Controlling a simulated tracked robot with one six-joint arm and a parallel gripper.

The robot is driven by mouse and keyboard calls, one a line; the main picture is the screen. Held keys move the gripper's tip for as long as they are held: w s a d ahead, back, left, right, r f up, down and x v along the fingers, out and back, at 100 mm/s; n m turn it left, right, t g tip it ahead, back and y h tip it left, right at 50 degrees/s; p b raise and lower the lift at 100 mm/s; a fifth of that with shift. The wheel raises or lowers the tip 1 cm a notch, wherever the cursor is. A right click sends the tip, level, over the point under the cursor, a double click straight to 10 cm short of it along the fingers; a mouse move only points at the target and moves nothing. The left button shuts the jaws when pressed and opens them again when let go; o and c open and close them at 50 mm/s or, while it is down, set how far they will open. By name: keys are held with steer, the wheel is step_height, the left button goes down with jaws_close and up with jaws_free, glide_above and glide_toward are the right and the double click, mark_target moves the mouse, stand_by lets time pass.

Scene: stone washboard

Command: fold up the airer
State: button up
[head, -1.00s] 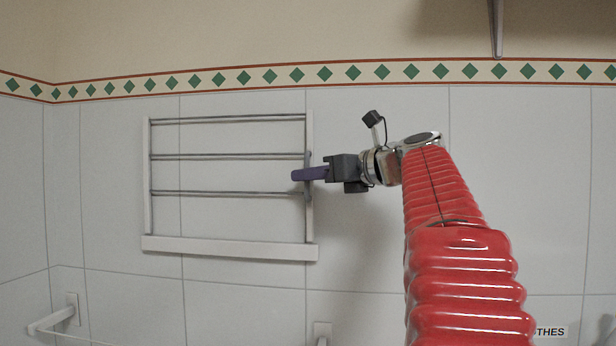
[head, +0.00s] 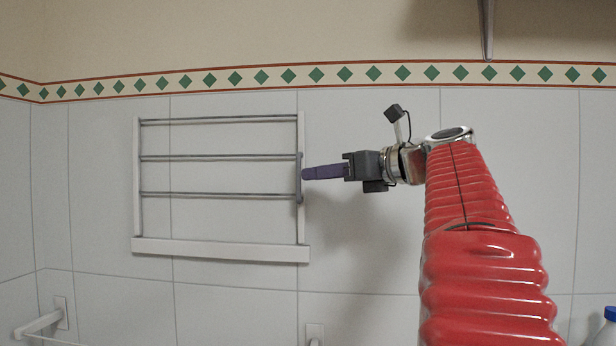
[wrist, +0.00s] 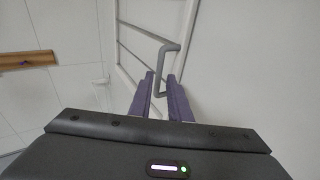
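The airer (head: 220,248) is a pale frame with several grey rails, and it looks flat against the tiled wall at left in the head view. A grey handle (head: 299,178) stands upright on its right side. The handle also shows in the wrist view (wrist: 164,64), ahead of my fingers. My gripper (head: 305,174) has its purple fingertips at the handle's right edge in the head view. In the wrist view my gripper (wrist: 163,82) has its two fingers apart, with the handle's near end between or just beyond them. I cannot tell if they touch it.
A white wall rail (head: 42,322) is at lower left and a white bracket (head: 315,334) at bottom centre. A blue-capped bottle (head: 608,325) is at the lower right edge. A dark bracket (head: 487,30) hangs at top right. A wooden bar (wrist: 27,60) shows in the wrist view.

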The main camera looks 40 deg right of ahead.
steer(key=s+d, duration=0.1)
steer(key=s, duration=0.6)
steer(key=shift+s+r, duration=0.35)
steer(key=shift+r, duration=0.1)
steer(key=shift+d, duration=0.1)
steer(key=w+a+f+n+g, duration=0.2)
steer(key=w+a+f+n, duration=0.15)
steer(key=a+f, duration=0.45)
steer(key=w+a+f+n+g+y, duration=0.1)
steer(key=w+a+f+n+g, duration=0.1)
steer(key=a+f+n, duration=0.6)
steer(key=w+a+f+n+g, duration=0.1)
steer(key=w+a+f+g, duration=0.2)
steer(key=a+f, duration=0.5)
steer(key=s+a+f+n+g+h, duration=0.1)
steer(key=s+a+f+n, duration=0.3)
steer(key=s+f+n, duration=0.4)
steer(key=s+a+f+n+g+h, duration=0.2)
steer(key=s+a+f+n, duration=0.3)
steer(key=f+n, duration=0.9)
step_height(320, 180, down, 3)
steer(key=s+g, duration=0.1)
steer(key=s, duration=0.2)
steer(key=shift+r+h, duration=0.2)
steer(key=shift+h, duration=0.1)
